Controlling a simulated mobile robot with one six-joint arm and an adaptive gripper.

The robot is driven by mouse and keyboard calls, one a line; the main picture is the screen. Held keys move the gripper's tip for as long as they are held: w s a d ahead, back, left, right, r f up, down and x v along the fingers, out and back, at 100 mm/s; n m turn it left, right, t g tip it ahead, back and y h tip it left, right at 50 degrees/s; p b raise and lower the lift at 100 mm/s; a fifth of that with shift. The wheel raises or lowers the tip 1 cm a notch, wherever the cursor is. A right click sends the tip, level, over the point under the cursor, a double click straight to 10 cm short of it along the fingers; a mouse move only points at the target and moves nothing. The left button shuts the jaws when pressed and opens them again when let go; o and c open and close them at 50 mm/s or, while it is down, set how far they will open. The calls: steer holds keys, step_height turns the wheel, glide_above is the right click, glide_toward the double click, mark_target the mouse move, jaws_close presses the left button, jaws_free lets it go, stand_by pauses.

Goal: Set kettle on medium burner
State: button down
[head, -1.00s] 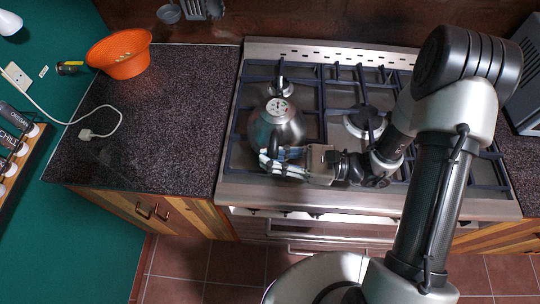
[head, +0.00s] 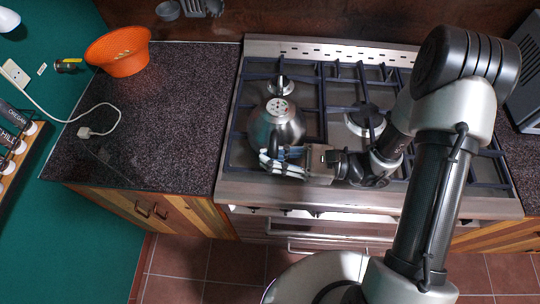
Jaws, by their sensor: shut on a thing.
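The kettle (head: 268,128) is a silver, rounded pot with a round dial on its top. It is over the front left part of the gas stove (head: 400,204); I cannot tell whether its base touches the grate. My gripper (head: 278,160) is at the kettle's front side, shut on it, and hides its lower front, including where the handle would be. A small burner (head: 281,86) shows behind the kettle at the back left. Another burner (head: 364,121) shows in the middle of the stove, uncovered.
Dark grates (head: 322,100) cover the stove. A dark speckled counter (head: 160,130) lies to the left, mostly clear, with an orange colander (head: 118,52) and a white plug (head: 84,132) on it. A grey appliance (head: 528,75) stands at the right.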

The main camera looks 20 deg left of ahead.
steer(key=c, duration=1.4)
jaws_free()
steer(key=shift+f, duration=0.1)
steer(key=shift+c, duration=0.2)
steer(key=shift+f, duration=0.1)
steer(key=w+d, duration=0.2)
steer(key=d, duration=1)
steer(key=shift+w, duration=0.15)
steer(key=shift+a, duration=0.1)
